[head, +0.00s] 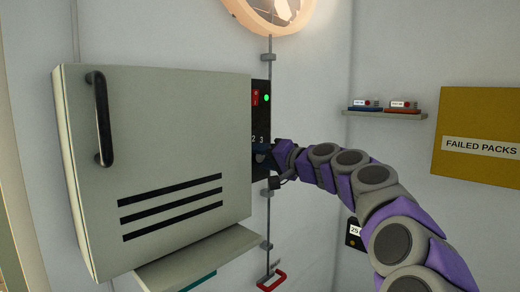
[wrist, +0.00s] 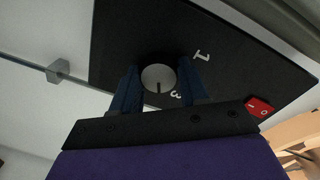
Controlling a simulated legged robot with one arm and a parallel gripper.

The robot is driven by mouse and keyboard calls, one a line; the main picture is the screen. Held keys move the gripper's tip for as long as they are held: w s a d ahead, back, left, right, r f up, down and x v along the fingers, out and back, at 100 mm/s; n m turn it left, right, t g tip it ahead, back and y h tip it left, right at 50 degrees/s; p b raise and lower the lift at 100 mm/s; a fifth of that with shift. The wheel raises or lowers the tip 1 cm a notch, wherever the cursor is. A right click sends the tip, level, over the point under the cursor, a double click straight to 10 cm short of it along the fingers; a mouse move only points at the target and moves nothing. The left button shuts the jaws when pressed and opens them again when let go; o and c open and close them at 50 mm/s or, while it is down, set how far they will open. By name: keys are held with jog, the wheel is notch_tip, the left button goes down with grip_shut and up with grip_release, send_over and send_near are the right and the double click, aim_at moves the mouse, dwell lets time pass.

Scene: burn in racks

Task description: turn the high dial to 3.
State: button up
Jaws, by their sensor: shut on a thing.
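The dial (wrist: 158,76) is a round grey knob with a dark pointer line, on a black panel (wrist: 115,40). My gripper (wrist: 159,70) has its two blue fingers closed on either side of the dial. In the wrist view the pointer line points down, close to the white 3 and a little to its left. A white 1 shows at upper right; the 2 is not visible there. In the head view my gripper (head: 264,156) is against the panel just below the figures 2 and 3, and it hides most of the dial.
A grey cabinet door (head: 160,160) with a black handle stands left of my gripper. A red switch (head: 255,97) and green light (head: 267,98) sit above the dial. A wall shelf (head: 385,114) and a yellow FAILED PACKS box (head: 480,120) are at right. A red handle (head: 271,281) is below.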

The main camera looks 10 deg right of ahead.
jog(key=shift+d+m+p, duration=0.1)
jog(key=shift+m+p, duration=0.8)
jog(key=shift+m, duration=0.3)
jog(key=shift+f+m, duration=0.15)
jog(key=shift+m, duration=0.15)
jog(key=o, duration=1)
jog(key=shift+d, duration=0.4)
jog(key=shift+o, duration=0.2)
jog(key=b+v, duration=0.3)
jog(key=v, duration=1.4)
jog(key=shift+d, duration=0.15)
jog(key=shift+d, duration=0.1)
